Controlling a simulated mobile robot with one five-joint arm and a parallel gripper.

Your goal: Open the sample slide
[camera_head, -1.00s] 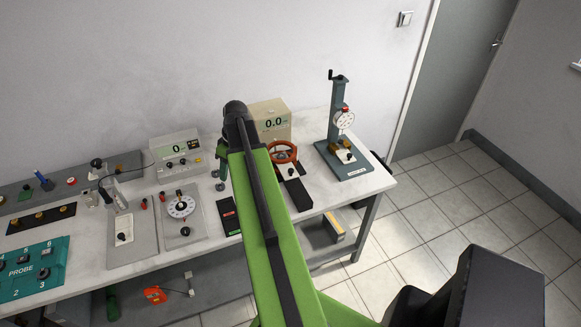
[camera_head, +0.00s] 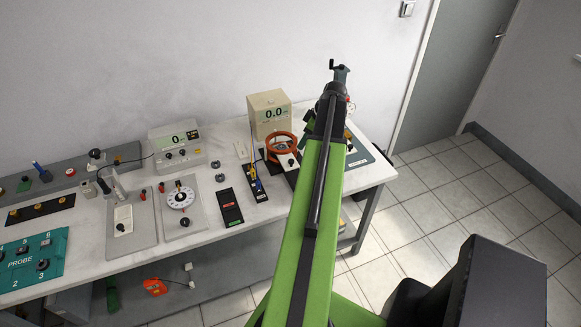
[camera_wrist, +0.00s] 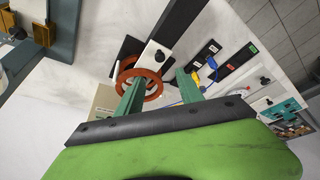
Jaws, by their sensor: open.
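A white slide plate with a black knob (camera_head: 289,161) lies on a black rail beside an orange ring (camera_head: 280,143); it may be the sample slide, though no label is readable. In the wrist view the same plate (camera_wrist: 154,53) lies at an angle on its black rail, its lower end at the orange ring (camera_wrist: 148,92). My gripper (camera_wrist: 160,90) is open, its two green fingers apart and empty. The left finger overlaps the ring in the picture; I cannot tell whether it touches. In the head view my arm hides most of the gripper.
A 0.0 display box (camera_head: 269,113) stands behind the ring. A dial stand (camera_head: 341,74) at the right is partly hidden by my arm. A black strip with blue and yellow leads (camera_head: 254,181), a red-and-green-marked panel (camera_head: 229,207) and a round dial (camera_head: 180,198) lie left.

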